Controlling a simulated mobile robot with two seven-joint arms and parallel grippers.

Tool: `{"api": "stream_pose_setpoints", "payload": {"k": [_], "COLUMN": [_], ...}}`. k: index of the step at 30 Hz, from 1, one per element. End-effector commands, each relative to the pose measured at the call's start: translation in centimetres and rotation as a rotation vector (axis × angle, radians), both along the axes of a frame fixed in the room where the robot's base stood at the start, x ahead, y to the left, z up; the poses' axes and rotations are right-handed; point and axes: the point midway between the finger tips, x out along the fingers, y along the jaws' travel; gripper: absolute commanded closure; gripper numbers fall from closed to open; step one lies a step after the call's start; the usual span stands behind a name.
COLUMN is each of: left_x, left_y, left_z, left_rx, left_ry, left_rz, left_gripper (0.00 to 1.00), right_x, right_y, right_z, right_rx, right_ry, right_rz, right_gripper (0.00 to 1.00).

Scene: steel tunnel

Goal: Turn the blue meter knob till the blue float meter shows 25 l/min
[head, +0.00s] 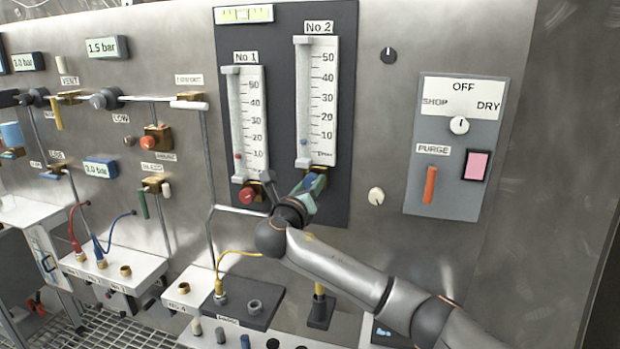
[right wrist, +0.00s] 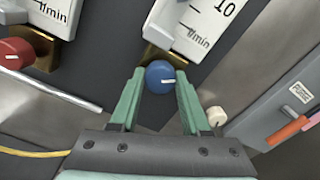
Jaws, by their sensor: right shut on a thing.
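The blue float meter, marked No 2 (head: 317,100), stands upright on a dark panel in the head view. Its small blue float (head: 304,141) sits low in the tube, a little below the 10 mark. My right gripper (head: 312,183) is at the foot of this meter. In the right wrist view, its green fingers (right wrist: 160,82) are shut on the blue knob (right wrist: 158,74), one on each side. A white mark on the knob points right in that view. In the head view, the gripper hides most of the knob. My left gripper is not in view.
The No 1 meter (head: 248,120) with its red knob (head: 249,195) stands close on the left. A cream knob (head: 376,196) and a grey switch box (head: 455,150) are on the right. A bent steel pipe (head: 232,211) runs close to the gripper's left.

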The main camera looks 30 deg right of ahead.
Motion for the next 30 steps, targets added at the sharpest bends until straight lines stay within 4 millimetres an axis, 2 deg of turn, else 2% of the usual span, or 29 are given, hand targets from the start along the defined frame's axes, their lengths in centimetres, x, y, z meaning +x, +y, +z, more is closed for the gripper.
{"api": "stream_pose_setpoints", "payload": {"k": [1,9,30], "left_x": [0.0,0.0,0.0], "left_y": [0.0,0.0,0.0], "left_z": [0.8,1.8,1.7], "left_rx": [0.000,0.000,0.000], "left_ry": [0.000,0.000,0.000], "left_rz": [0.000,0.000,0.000], "left_gripper": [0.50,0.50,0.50], "right_x": [0.0,0.0,0.0], "right_y": [0.1,0.1,0.1], "right_z": [0.2,0.0,-0.1], "right_rx": [0.031,0.199,0.622], "right_ry": [-0.031,-0.229,-0.725], "right_rz": [0.001,0.001,0.000], "right_gripper": [1.00,1.00,1.00]}}
